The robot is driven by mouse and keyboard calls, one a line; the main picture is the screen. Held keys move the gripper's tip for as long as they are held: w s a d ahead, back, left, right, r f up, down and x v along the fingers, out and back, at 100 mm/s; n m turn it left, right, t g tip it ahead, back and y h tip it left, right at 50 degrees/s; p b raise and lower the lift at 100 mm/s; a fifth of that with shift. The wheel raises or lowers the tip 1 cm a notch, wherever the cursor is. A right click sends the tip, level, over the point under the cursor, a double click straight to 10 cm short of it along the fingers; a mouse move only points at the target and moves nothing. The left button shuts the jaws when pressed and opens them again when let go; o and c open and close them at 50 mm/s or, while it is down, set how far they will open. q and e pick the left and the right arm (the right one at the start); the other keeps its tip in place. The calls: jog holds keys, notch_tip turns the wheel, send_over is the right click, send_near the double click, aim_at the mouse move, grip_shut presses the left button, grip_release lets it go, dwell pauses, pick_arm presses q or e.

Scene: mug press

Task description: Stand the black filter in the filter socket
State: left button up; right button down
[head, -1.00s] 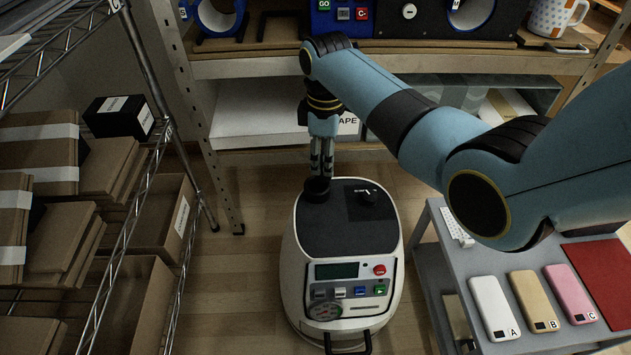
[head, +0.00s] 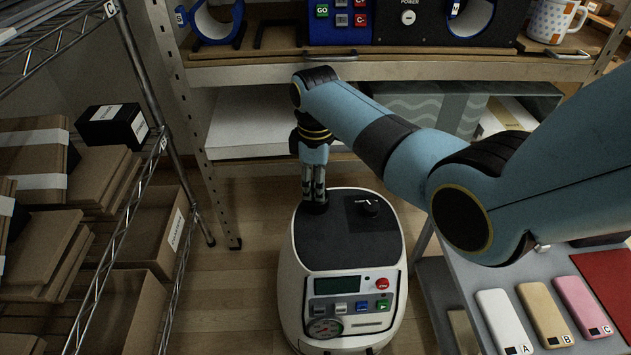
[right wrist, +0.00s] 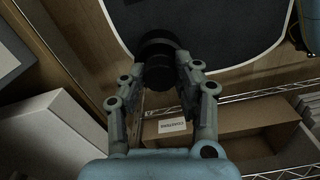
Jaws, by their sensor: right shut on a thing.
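The black filter (head: 314,208) is a short dark cylinder at the back left of the white machine's dark top (head: 345,245). It also shows in the right wrist view (right wrist: 158,48). My right gripper (head: 314,196) points down and is shut on the filter, with its fingers on either side in the right wrist view (right wrist: 162,78). I cannot tell whether the filter touches the top or hangs just above it. No filter socket shows clearly; the filter and fingers may hide it. My left gripper is not in view.
A shelf (head: 400,68) with a blue-black control box crosses behind my right arm. A wire rack with cartons (head: 120,235) is at left. A grey cart (head: 460,285) carries three labelled phone-like blocks at right.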

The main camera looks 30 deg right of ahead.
jog(key=c, duration=0.9)
grip_release()
jog(key=shift+f, duration=0.1)
jog(key=shift+c, duration=0.2)
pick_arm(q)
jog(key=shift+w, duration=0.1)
pick_arm(e)
jog(key=shift+r, duration=0.25)
notch_tip(320, 180, up, 3)
jog(key=shift+f+p, duration=0.1)
jog(key=shift+p, duration=0.75)
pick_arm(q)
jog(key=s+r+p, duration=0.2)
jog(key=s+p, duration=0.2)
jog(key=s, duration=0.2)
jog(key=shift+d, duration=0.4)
pick_arm(e)
notch_tip(320, 180, up, 9)
jog(key=shift+r, duration=0.2)
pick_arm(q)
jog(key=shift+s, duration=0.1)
